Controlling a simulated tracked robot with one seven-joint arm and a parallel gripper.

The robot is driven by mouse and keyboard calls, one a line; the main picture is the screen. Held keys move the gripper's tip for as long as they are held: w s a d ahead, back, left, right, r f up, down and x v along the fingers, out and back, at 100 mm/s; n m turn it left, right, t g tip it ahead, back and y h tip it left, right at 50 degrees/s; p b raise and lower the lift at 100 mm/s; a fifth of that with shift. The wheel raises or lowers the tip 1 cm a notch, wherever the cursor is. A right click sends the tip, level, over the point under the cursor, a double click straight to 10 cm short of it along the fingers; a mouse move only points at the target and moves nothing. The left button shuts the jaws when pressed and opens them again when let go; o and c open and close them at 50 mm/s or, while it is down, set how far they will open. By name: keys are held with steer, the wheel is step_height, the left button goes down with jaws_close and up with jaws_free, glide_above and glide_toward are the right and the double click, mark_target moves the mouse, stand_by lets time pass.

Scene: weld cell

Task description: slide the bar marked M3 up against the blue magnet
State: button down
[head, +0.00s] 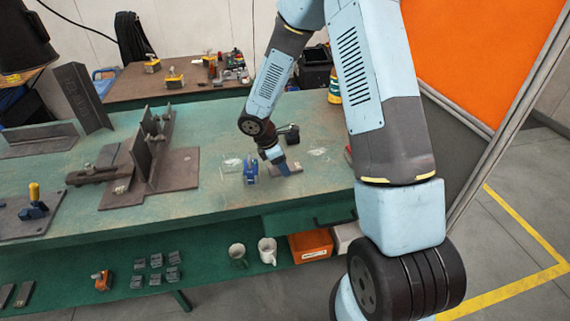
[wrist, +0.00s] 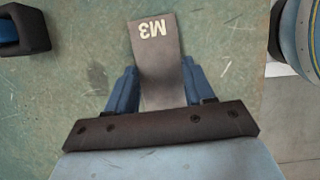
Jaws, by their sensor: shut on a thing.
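The bar marked M3 (wrist: 155,50) is a flat grey-brown plate with pale lettering at its far end. In the wrist view it lies between the two blue fingers of my gripper (wrist: 158,88), which is shut on it. In the head view my gripper (head: 282,169) is low at the green bench top, and part of the bar (head: 295,167) shows beside it. The blue magnet (head: 250,171) stands on the bench to the left of my gripper, with a gap between it and the bar. A blue and black block, probably the magnet (wrist: 22,30), shows at the wrist view's upper left.
A dark object (head: 290,133) stands behind my gripper on the bench (head: 225,212). Steel plates and an upright angle piece (head: 148,155) fill the bench's left part. The lower shelf holds mugs (head: 267,250), an orange bin (head: 311,244) and several small blocks.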

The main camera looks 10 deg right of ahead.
mark_target(275, 170)
steer(key=shift+s+a, duration=0.1)
steer(key=shift+a, duration=0.35)
steer(key=shift+a, duration=0.1)
steer(key=shift+s+a, duration=0.2)
steer(key=shift+a, duration=1.2)
steer(key=shift+d, duration=0.35)
steer(key=shift+c, duration=2.1)
jaws_free()
steer(key=shift+o, duration=0.5)
steer(key=shift+a, duration=0.1)
